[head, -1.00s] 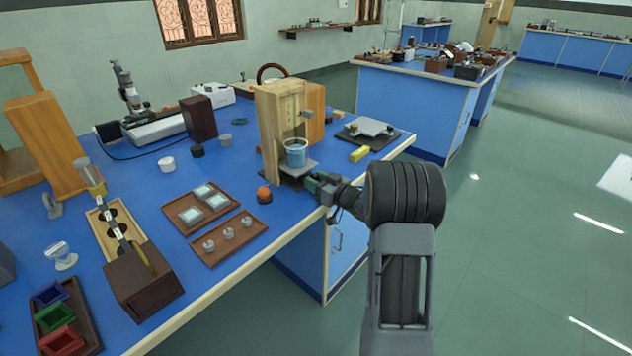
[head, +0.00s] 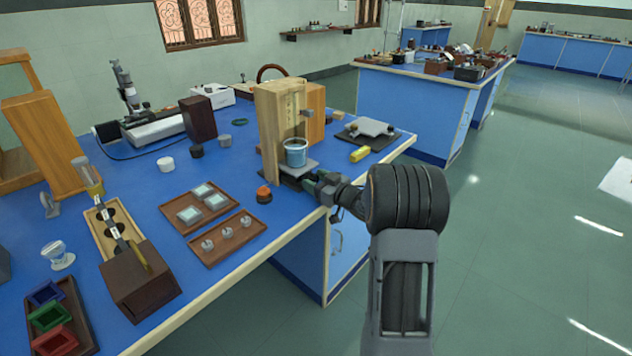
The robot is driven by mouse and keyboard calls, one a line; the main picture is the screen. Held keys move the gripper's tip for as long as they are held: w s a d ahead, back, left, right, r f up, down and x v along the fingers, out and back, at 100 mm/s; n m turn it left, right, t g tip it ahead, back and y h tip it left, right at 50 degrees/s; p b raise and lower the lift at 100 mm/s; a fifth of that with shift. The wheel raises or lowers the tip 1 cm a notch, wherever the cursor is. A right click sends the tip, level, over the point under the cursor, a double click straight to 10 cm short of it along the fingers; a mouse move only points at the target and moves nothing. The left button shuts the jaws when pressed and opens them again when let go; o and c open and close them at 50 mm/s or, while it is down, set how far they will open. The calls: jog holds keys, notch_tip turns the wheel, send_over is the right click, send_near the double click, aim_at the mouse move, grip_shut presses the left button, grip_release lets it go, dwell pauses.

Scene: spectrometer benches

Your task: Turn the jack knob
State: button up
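A small jack platform (head: 302,166) stands on the blue bench inside a wooden stand (head: 270,125). A blue beaker (head: 295,155) sits on the platform. My gripper (head: 318,186) is at the front of the jack, low beside the platform's near right edge. The jack knob itself cannot be made out; my gripper covers that spot. Whether the fingers are closed on it is too small to tell.
An orange-topped dark object (head: 264,194) stands just left of the jack. Trays with glass pieces (head: 228,238) lie further left. A yellow block (head: 360,154) and a second platform (head: 369,128) are to the right.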

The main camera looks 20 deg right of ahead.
jog(key=shift+o, duration=0.5)
jog(key=p+v, duration=0.1)
jog(key=v, duration=1.3)
jog(key=shift+w+a, duration=0.1)
